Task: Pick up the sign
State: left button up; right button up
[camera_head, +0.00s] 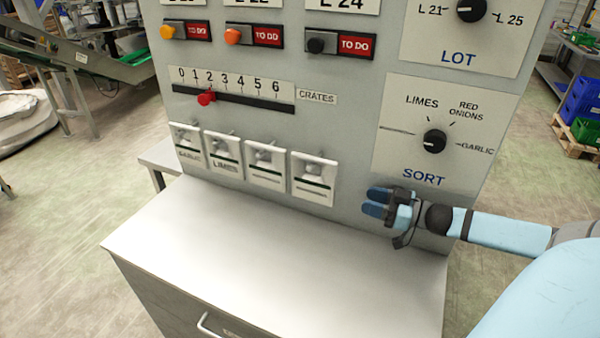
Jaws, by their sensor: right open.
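Several small white hanging signs are in a row low on the grey panel. The leftmost sign (187,142) reads GARLIC and the second sign (223,155) reads LIMES. The third sign (265,166) and the fourth sign (313,181) have no wording I can read. Each has a small peg or hook at its top. Which one the task means cannot be told. My right gripper (373,201), with blue fingertips, is open and empty in front of the panel, right of the fourth sign and apart from it. My left gripper is out of view.
A bare light metal counter (270,255) juts out below the panel. Above the signs are a red slider knob (206,98) and red TO DO plates (356,45). The SORT dial (434,142) is above my right gripper; the LOT dial (471,8) is higher.

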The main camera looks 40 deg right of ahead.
aim_at(335, 187)
jog(key=x, duration=0.8)
jog(key=r+x, duration=0.1)
jog(key=x, duration=0.3)
jog(key=shift+w+a, duration=0.1)
jog(key=shift+a, duration=0.1)
jog(key=shift+w+a, duration=0.2)
jog(key=shift+w, duration=0.2)
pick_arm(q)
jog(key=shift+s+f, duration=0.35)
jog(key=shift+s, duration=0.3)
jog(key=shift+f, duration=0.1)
pick_arm(e)
grip_shut()
